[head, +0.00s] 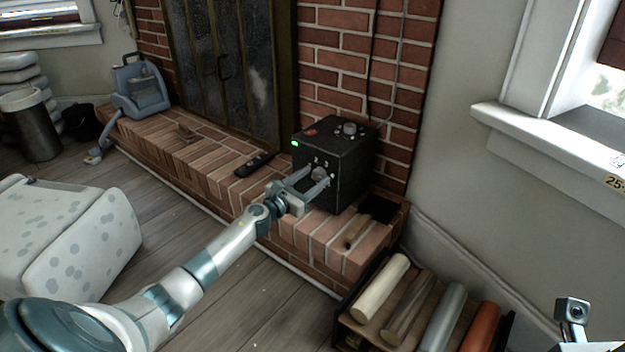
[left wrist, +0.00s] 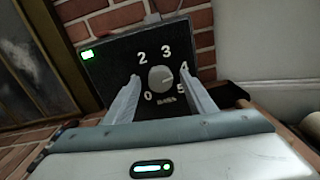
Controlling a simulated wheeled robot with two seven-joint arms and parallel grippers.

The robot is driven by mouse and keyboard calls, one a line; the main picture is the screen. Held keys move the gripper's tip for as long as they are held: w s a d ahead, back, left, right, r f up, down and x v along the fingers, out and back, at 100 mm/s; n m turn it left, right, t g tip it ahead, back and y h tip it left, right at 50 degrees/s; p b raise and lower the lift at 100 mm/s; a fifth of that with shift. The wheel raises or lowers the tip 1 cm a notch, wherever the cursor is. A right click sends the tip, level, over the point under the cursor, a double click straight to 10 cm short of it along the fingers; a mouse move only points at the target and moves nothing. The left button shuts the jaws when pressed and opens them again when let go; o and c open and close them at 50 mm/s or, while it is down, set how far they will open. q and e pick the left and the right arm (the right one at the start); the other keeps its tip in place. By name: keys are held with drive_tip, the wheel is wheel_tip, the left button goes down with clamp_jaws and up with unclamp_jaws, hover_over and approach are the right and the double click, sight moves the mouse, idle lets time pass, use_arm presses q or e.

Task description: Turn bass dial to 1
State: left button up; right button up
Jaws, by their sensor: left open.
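A black speaker box (head: 345,160) stands on the brick hearth, with a green light on its front. Its round grey bass dial (left wrist: 161,79) sits on the front face, with the word BASS below. The numbers 0, 2, 3, 4 and 5 show around it; the 1 is hidden, apparently behind a finger. A pale mark on the dial seems to face right, towards 4. My left gripper (head: 314,179) is open at the front face, its fingers on either side of the dial (head: 319,174). I cannot tell whether they touch it.
Another knob (head: 349,128) and a red spot are on the box's top. A dark remote (head: 255,164) lies on the hearth (head: 215,160) to the left. A crate of rolls (head: 430,310) stands at lower right. A spotted white ottoman (head: 70,235) is at left.

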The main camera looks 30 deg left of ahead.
use_arm(q)
drive_tip(key=c, duration=1)
drive_tip(key=shift+n, duration=0.3)
drive_tip(key=shift+c, duration=0.2)
